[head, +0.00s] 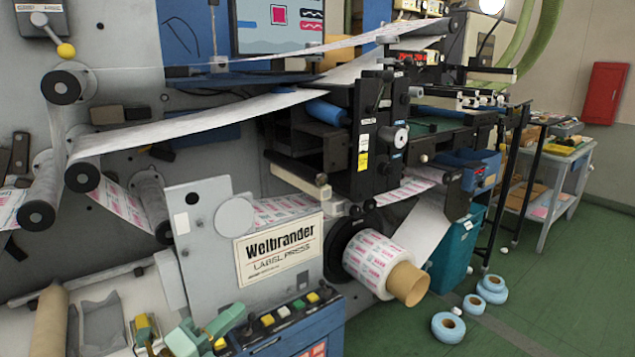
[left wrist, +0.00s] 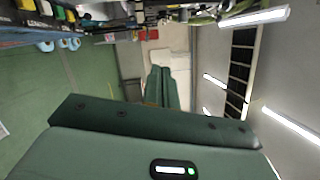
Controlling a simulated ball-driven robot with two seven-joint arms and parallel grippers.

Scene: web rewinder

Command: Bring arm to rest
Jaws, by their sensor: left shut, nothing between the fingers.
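My left gripper (head: 229,319) is at the bottom left of the head view, pale green, in front of the label press and beside its button panel (head: 285,322). It also shows in the left wrist view (left wrist: 162,75), where the two green fingers lie together, shut with nothing between them. I cannot tell whether it touches the panel. My right gripper is in neither view.
The label press carries a printed roll (head: 370,262) on a cardboard core, close to the right of the panel. A side table (head: 583,160) stands farther right. Open floor lies at right.

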